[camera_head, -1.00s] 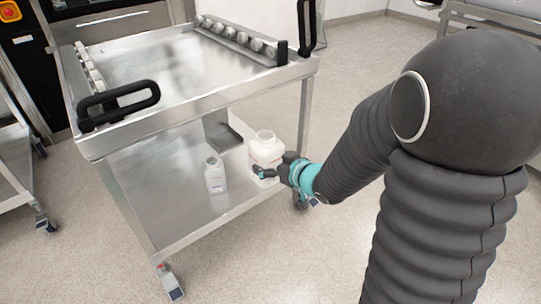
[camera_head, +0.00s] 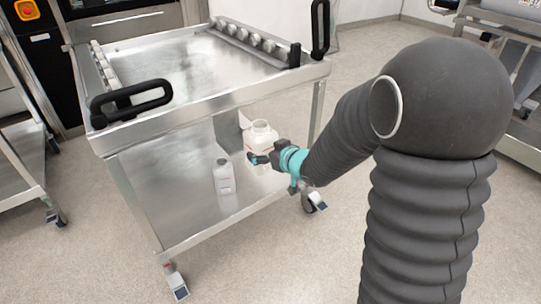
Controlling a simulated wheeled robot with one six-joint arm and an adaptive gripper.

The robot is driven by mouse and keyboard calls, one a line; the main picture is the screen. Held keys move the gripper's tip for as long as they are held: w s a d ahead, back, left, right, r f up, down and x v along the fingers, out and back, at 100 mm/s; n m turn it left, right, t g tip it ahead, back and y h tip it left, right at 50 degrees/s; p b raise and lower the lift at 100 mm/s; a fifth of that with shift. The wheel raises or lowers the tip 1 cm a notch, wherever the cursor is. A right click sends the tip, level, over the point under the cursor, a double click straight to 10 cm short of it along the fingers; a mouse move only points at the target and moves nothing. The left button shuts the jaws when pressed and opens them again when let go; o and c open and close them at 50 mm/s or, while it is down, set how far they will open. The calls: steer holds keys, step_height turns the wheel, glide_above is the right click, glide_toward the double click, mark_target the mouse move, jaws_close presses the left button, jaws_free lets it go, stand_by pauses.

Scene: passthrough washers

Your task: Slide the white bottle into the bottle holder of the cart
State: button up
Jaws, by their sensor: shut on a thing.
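A wide white bottle (camera_head: 262,135) with an open round mouth is at the lower shelf of the cart (camera_head: 160,190), near its right side. My gripper (camera_head: 257,159) reaches in from the right and is shut on this bottle at its near side. The fingers and the teal wrist hide its lower part, so I cannot tell whether its base touches the shelf. A grey metal bracket (camera_head: 228,132), which looks like the bottle holder, stands just behind and left of the bottle; its inside is hidden.
A smaller, narrow white bottle (camera_head: 224,178) stands upright on the lower shelf, left of my gripper. The cart's top tray (camera_head: 170,65) overhangs the shelf, with black handles (camera_head: 131,99) at its corners. The shelf's left part is bare.

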steer(key=shift+w+a+f+p, duration=0.1)
steer(key=shift+w+a+p, duration=0.05)
steer(key=shift+w+a, duration=1.85)
steer(key=shift+w+a+r+p, duration=0.15)
steer(key=shift+w+a, duration=1)
steer(key=shift+w, duration=1.5)
steer(key=shift+w+a+f+p, duration=0.2)
steer(key=shift+w+a, duration=1.4)
steer(key=shift+w, duration=0.75)
steer(key=shift+f, duration=0.15)
steer(key=shift+f+b, duration=0.35)
steer(key=shift+b, duration=0.05)
steer(key=shift+f, duration=0.15)
steer(key=o, duration=1)
